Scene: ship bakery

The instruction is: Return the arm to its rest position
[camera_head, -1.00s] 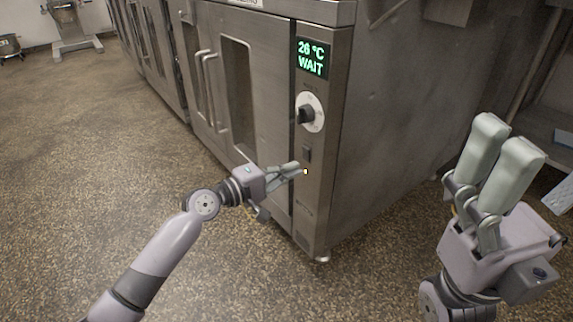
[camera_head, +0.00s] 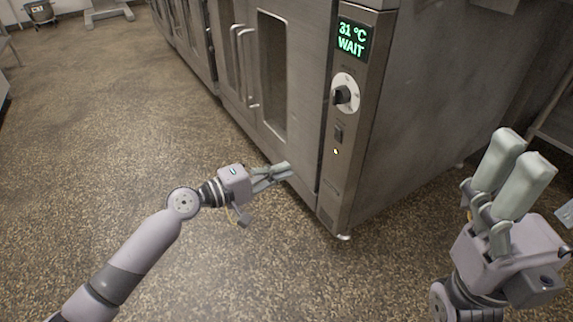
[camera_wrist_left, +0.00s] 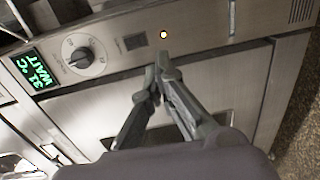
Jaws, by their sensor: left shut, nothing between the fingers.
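My left gripper (camera_head: 288,170) is shut and empty, in front of the lower part of the steel oven (camera_head: 272,72). In the left wrist view its fingertips (camera_wrist_left: 160,62) meet just below a small lit lamp (camera_wrist_left: 163,34) on the oven's control panel. In the head view that lamp (camera_head: 335,151) stands to the right of and above the fingertips, apart from them. My right gripper (camera_head: 508,165) is at the right, its two pale fingers pointing up with a narrow gap between them; I cannot tell whether it is open.
The panel carries a green display (camera_head: 352,39) reading "31 °C WAIT", a round knob (camera_head: 344,95) and a switch (camera_head: 339,134). The oven has a vertical door handle (camera_head: 246,68). Speckled floor (camera_head: 110,130) to the left is clear. A metal bucket (camera_head: 40,11) stands far back.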

